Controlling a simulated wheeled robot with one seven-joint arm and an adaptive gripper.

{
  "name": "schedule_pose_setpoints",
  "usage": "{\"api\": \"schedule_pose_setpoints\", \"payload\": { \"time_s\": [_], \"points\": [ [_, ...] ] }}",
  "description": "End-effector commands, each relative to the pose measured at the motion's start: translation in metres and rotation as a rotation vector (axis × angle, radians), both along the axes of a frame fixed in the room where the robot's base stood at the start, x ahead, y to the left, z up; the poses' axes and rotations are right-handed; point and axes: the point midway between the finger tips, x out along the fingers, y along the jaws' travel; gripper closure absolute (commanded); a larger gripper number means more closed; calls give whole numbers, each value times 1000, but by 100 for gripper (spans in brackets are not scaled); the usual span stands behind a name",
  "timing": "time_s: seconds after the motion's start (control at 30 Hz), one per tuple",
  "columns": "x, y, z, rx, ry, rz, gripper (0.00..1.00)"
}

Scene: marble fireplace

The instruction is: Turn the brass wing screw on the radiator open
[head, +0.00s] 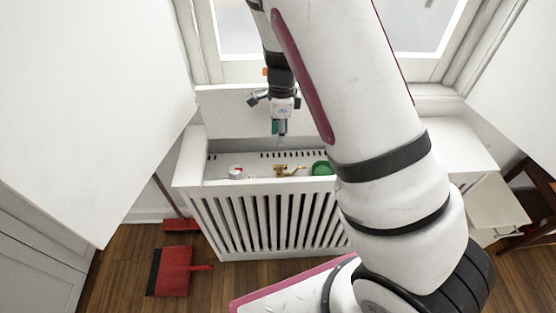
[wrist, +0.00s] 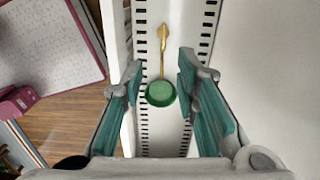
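The brass wing screw (head: 288,170) is inside the open-topped white radiator housing (head: 270,190), on its slotted inner part. In the wrist view the screw (wrist: 163,45) shows as a slim brass stem with a wider end, lying lengthwise in the picture. My gripper (head: 280,138) points down above the housing, a little left of the screw in the head view. In the wrist view its teal fingers (wrist: 158,75) are spread apart with nothing held between them. The screw's stem and a green round object show in the gap; the height above them is hard to tell.
The green round object (head: 322,168) sits right of the screw, partly behind my arm. A small white and red item (head: 236,172) stands to the left inside the housing. A raised white panel (head: 235,112) stands behind. A red dustpan (head: 172,270) lies on the floor.

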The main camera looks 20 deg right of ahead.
Motion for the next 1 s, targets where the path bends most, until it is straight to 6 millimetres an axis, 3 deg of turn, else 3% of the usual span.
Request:
{"api": "schedule_pose_setpoints", "payload": {
  "time_s": [0.1,0.37,1.0],
  "points": [
    [5,-4,-14,-16,4,-38,72],
    [6,-4,-27,-15,7,-34,72],
    [6,-4,-138,-14,6,-32,72]
  ]
}}
